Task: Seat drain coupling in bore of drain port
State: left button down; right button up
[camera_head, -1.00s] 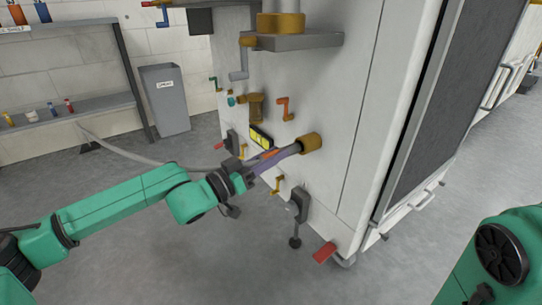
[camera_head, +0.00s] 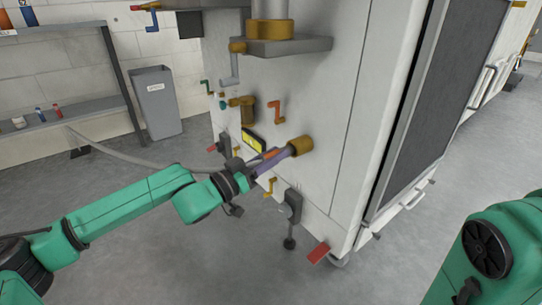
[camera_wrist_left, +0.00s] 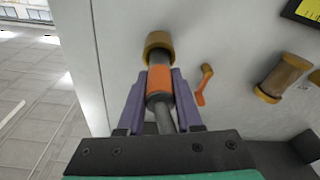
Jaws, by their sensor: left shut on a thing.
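The drain coupling is a dark grey cylinder with an orange band (camera_wrist_left: 159,84); the band also shows in the head view (camera_head: 270,154). My left gripper (camera_head: 280,156) is shut on it, with purple fingers (camera_wrist_left: 160,76) on both sides of the band. The drain port (camera_head: 301,145) is a brass-coloured collar standing out from the white cabinet wall; it also shows in the wrist view (camera_wrist_left: 158,41). The coupling's grey front end meets the port's opening and looks lined up with it. How deep it sits is hidden. My right gripper is out of view.
A grey hose (camera_head: 140,157) runs from the left towards my left gripper. The floor in front is clear.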

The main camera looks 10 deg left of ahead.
pick_arm(q)
jog(key=shift+w+d, duration=0.4)
jog(key=shift+w, duration=0.1)
jog(key=shift+w+d, duration=0.35)
jog(key=shift+w, duration=0.05)
jog(key=c, duration=0.5)
grip_release()
jog(key=shift+s+a+f+p, duration=0.1)
jog(key=shift+s+a+p, duration=0.1)
jog(key=shift+p, duration=0.1)
jog(key=p+v, duration=0.2)
jog(key=v, duration=1.2)
jog(key=shift+p, duration=0.4)
